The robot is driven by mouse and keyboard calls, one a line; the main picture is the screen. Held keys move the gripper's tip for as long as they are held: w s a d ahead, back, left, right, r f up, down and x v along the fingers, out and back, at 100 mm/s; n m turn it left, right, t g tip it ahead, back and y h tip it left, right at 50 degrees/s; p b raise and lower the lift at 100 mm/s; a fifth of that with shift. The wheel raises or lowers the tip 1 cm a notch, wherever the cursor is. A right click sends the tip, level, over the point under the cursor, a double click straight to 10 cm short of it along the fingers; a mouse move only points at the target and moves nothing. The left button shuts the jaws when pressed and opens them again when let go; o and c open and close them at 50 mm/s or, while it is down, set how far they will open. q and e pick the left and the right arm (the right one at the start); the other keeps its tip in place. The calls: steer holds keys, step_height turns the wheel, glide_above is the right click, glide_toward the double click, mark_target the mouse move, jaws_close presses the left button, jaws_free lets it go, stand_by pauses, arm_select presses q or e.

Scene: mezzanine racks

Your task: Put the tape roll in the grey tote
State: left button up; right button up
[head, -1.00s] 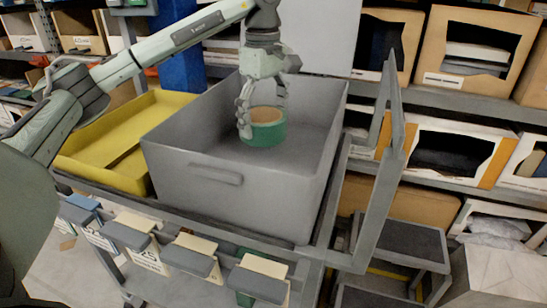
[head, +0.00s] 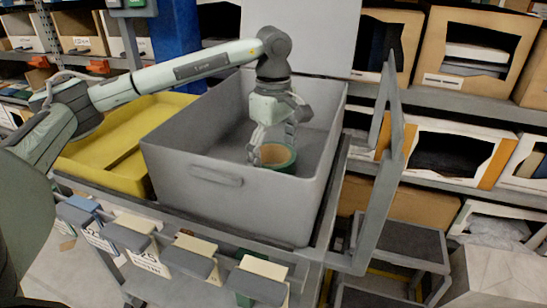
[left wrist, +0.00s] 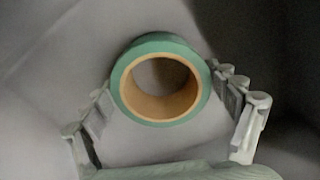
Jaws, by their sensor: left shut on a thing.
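The green tape roll (head: 279,160) with a tan core is low inside the grey tote (head: 212,189), close to its front wall. My left gripper (head: 271,150) reaches down into the tote and is shut on the roll, one finger on each side. The left wrist view shows the roll (left wrist: 128,92) between the fingers, its hole facing the camera. The tote's front wall hides the roll's lower part in the head view, so I cannot tell if it touches the floor. My right gripper is not in view.
A yellow tote (head: 118,150) stands left of the grey one on the same rack. A grey metal frame (head: 372,190) rises at the right. Shelves with cardboard boxes (head: 468,55) fill the back. The grey tote holds free floor around the roll.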

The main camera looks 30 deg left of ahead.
arm_select(q)
steer(key=o, duration=0.8)
steer(key=shift+o, duration=1.3)
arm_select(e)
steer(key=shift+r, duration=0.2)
arm_select(q)
steer(key=shift+r, duration=0.55)
step_height(320, 180, up, 11)
steer(key=shift+p, duration=0.35)
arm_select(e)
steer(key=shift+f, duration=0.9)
